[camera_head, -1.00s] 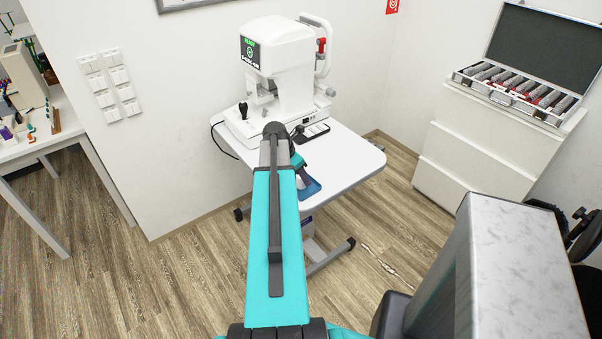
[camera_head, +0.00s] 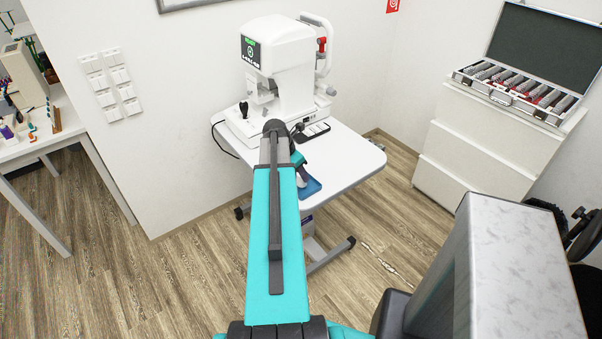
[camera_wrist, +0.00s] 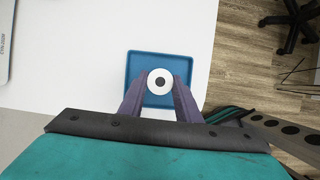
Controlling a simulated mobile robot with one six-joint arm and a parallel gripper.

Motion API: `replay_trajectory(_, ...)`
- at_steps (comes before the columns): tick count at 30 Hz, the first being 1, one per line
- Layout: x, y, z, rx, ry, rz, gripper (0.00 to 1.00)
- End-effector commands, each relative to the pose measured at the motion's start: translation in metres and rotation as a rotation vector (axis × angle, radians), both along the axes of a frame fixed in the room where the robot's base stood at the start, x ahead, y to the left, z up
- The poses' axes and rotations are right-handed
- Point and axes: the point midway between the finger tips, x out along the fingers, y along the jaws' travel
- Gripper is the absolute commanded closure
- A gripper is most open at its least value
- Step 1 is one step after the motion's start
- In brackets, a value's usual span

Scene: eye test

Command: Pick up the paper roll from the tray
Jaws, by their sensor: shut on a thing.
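The paper roll (camera_wrist: 153,80) is white and round with a dark core hole, seen end-on in the wrist view. It lies over the blue tray (camera_wrist: 135,59), which is on the white table near its edge. My gripper (camera_wrist: 159,84) has its two purple-grey fingers on either side of the roll and is shut on it. Whether the roll touches the tray or is above it, I cannot tell. In the head view the tray (camera_head: 312,187) shows partly behind my arm, and the roll is not clearly visible there.
The white table (camera_head: 350,158) carries a white eye-test machine (camera_head: 280,65) with a joystick, and a dark flat device (camera_head: 313,131). A white drawer cabinet (camera_head: 475,140) with an open lens case (camera_head: 520,92) stands at right. A grey-topped block (camera_head: 520,250) is at front right.

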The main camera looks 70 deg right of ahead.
Motion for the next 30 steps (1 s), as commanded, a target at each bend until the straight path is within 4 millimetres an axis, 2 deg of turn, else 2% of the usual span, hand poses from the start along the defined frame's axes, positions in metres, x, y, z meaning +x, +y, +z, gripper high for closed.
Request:
replay_trajectory(21, 0.0, 0.0, 0.03, 0.0, 0.0, 0.0, 0.82)
replay_trajectory(30, 0.0, 0.0, 0.032, 0.0, 0.0, 0.0, 0.82)
